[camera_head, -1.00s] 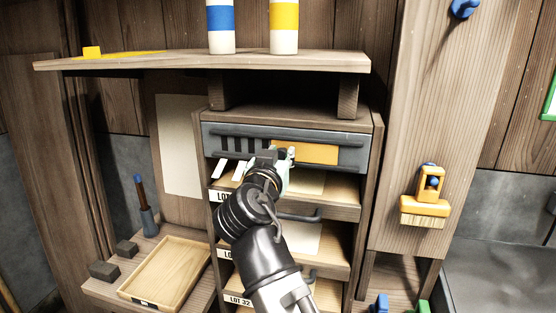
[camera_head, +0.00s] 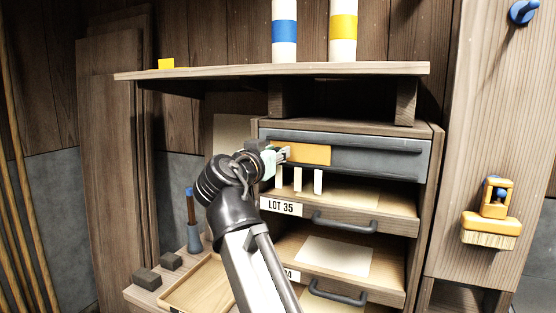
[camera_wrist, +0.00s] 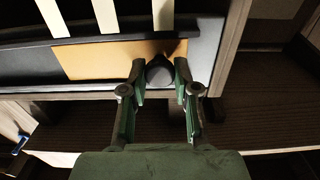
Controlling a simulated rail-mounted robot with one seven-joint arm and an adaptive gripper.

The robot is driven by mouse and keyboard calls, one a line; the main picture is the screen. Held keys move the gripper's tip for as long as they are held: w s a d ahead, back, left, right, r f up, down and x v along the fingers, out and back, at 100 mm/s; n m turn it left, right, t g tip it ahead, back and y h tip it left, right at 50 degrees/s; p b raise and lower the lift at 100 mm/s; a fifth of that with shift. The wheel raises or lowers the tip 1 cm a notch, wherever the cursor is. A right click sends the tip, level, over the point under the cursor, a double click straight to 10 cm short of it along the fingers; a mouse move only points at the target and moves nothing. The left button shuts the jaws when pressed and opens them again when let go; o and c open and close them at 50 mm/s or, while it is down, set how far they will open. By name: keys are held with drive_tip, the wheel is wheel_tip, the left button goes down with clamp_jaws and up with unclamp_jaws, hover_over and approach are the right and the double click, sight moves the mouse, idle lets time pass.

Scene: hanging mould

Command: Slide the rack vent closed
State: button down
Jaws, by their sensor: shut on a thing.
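The rack vent is a long grey panel (camera_head: 375,161) across the top of the rack, with an orange slide plate (camera_head: 310,153) at its left part. The panel right of the plate is bare grey, and no dark slots show in the head view. My gripper (camera_head: 281,155) is at the plate's left end and hides that end of the panel. In the wrist view, the orange plate (camera_wrist: 105,62) carries a dark round knob (camera_wrist: 158,73). The two fingers of my gripper (camera_wrist: 159,80) stand on either side of it, shut on it.
Under the vent, three white strips (camera_head: 297,180) stand above the LOT 35 drawer (camera_head: 335,210), which has a dark handle. A shelf (camera_head: 270,71) with two striped cylinders overhangs the rack. A wooden tray (camera_head: 200,288) lies at lower left. A yellow brush (camera_head: 491,215) hangs at right.

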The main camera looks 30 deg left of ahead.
drive_tip(key=shift+a+r, duration=0.1)
drive_tip(key=shift+a, duration=0.1)
drive_tip(key=c, duration=0.9)
unclamp_jaws()
drive_tip(key=shift+a, duration=0.15)
drive_tip(key=shift+o, duration=0.2)
drive_tip(key=shift+s, duration=0.2)
drive_tip(key=s+d, duration=0.2)
drive_tip(key=s, duration=0.9)
drive_tip(key=shift+s, duration=0.3)
